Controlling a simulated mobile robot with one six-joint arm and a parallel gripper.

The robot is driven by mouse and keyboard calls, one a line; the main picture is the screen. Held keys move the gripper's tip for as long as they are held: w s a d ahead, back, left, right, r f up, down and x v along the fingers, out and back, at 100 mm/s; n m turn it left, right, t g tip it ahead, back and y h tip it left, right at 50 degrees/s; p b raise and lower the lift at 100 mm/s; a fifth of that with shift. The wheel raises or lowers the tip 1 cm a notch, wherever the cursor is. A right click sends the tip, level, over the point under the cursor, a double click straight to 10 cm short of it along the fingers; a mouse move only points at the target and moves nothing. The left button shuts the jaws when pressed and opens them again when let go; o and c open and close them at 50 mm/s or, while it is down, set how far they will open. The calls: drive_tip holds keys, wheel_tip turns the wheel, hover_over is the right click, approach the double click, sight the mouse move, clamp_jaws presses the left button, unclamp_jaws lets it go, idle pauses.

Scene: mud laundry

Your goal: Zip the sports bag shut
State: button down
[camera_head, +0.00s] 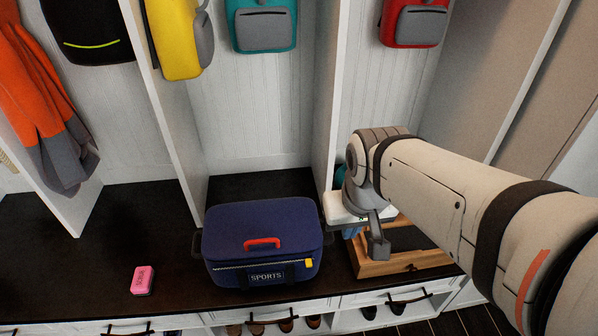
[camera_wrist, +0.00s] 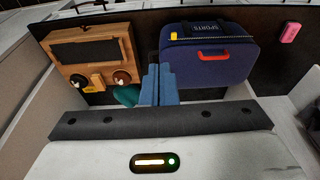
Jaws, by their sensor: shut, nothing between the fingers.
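The navy sports bag (camera_head: 225,228) sits upright on the dark bench, with a red handle (camera_head: 262,243) on top and a SPORTS label on its front. The yellow zip pull (camera_head: 309,263) is at the right end of a pale zip line along the front edge. I cannot tell whether the zip is open. The bag (camera_wrist: 232,70) and yellow pull (camera_wrist: 173,36) also show in the wrist view. My gripper (camera_wrist: 158,70) has its blue fingers together and empty, apart from the bag. In the head view my gripper (camera_head: 352,232) is right of the bag, partly hidden by my wrist.
A wooden box (camera_head: 372,268) with dark knobs in the wrist view (camera_wrist: 122,78) stands right of the bag, below my arm. A pink block (camera_head: 143,280) lies left of the bag. White dividers (camera_head: 165,90) rise behind. A teal thing (camera_wrist: 126,95) is near my fingers.

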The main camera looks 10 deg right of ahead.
drive_tip(key=shift+d, duration=0.2)
drive_tip(key=w+d+f+m+y+b, duration=0.3)
drive_tip(key=f+m, duration=0.3)
drive_tip(key=f, duration=0.3)
drive_tip(key=w+d+f+m+g+y+b, duration=0.1)
drive_tip(key=w+d+f+m+y+b, duration=0.2)
drive_tip(key=w+f+m+b, duration=0.3)
drive_tip(key=w+d+f+m+g+y+b, duration=0.1)
drive_tip(key=w+d+f+m+y+b, duration=0.2)
drive_tip(key=f, duration=0.8)
drive_tip(key=w+d+m+b, duration=0.1)
drive_tip(key=w+m+b, duration=0.1)
drive_tip(key=m, duration=0.1)
drive_tip(key=shift+d+f, duration=0.35)
drive_tip(key=shift+f, duration=0.05)
drive_tip(key=shift+w, duration=0.1)
drive_tip(key=b, duration=0.3)
approach(309, 263)
drive_tip(key=shift+a+f, duration=1.6)
drive_tip(key=shift+f, duration=1.4)
drive_tip(key=shift+w, duration=0.25)
